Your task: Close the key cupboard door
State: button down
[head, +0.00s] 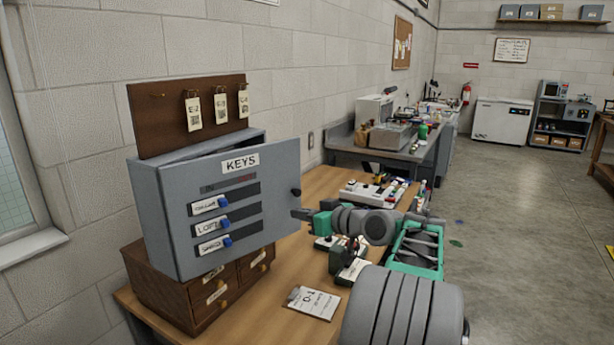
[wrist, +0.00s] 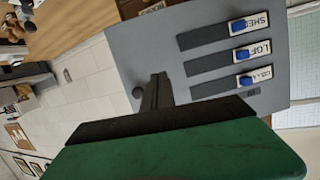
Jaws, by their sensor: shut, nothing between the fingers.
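The grey key cupboard (head: 143,205) stands on a small wooden drawer unit at the left. My gripper (head: 300,214) is shut and empty, at the door's right edge just below the knob.
The drawer unit (head: 190,297) sits on a wooden table (head: 255,318) with a clipboard (head: 313,303). A brown board with hanging tags (head: 165,115) rises behind the cupboard. A cluttered workbench (head: 350,148) stands beyond. Open floor (head: 530,220) lies to the right.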

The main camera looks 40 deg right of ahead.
aim_at(300, 175)
jog(key=s+d+r+t, duration=0.3)
jog(key=s+d+r, duration=0.2)
jog(key=s+d, duration=0.3)
jog(key=shift+h, duration=0.4)
jog(key=w+p, duration=0.1)
jog(key=w, duration=0.6)
jog(key=w+p, duration=0.2)
jog(key=w, duration=0.5)
jog(key=shift+w+r, duration=0.2)
jog(key=shift+w, duration=0.3)
